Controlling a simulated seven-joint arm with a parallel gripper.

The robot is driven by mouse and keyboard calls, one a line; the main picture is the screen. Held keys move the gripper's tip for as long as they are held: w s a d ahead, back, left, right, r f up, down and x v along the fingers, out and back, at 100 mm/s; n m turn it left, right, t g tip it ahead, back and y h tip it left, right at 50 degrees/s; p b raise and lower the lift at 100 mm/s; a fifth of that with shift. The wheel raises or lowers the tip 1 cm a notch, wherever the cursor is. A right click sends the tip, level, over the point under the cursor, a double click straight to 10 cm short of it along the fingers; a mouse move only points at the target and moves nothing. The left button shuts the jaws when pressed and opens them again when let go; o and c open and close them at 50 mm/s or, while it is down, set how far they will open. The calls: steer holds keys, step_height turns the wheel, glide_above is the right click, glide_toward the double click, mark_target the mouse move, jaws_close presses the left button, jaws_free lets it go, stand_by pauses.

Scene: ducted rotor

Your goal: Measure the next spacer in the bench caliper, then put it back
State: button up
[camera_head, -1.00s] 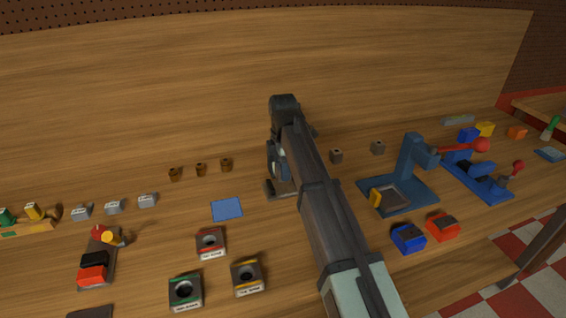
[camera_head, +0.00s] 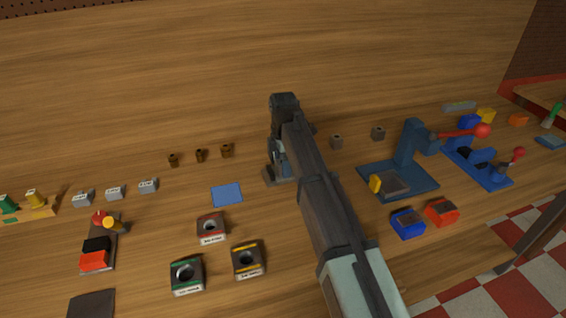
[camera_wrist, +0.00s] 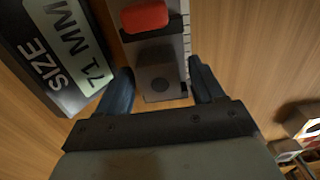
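In the wrist view my gripper (camera_wrist: 160,92) has its two dark fingers apart, one on each side of the grey end of the bench caliper (camera_wrist: 172,50). The caliper has a red block (camera_wrist: 145,16) and a display (camera_wrist: 68,45) reading "SIZE" and "71 MM", partly cut off. In the head view my arm hides most of the caliper and the fingertips.
Several brown bushings (camera_head: 201,155) stand at the back left, behind a blue mat (camera_head: 227,195). Gauge blocks with holes (camera_head: 187,275) lie in front. A blue press (camera_head: 412,145) with a red-knobbed lever and blue and red boxes (camera_head: 408,223) are right of my arm.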

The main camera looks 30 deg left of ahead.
steer(key=shift+o, duration=0.5)
step_height(320, 180, up, 14)
stand_by(0.5)
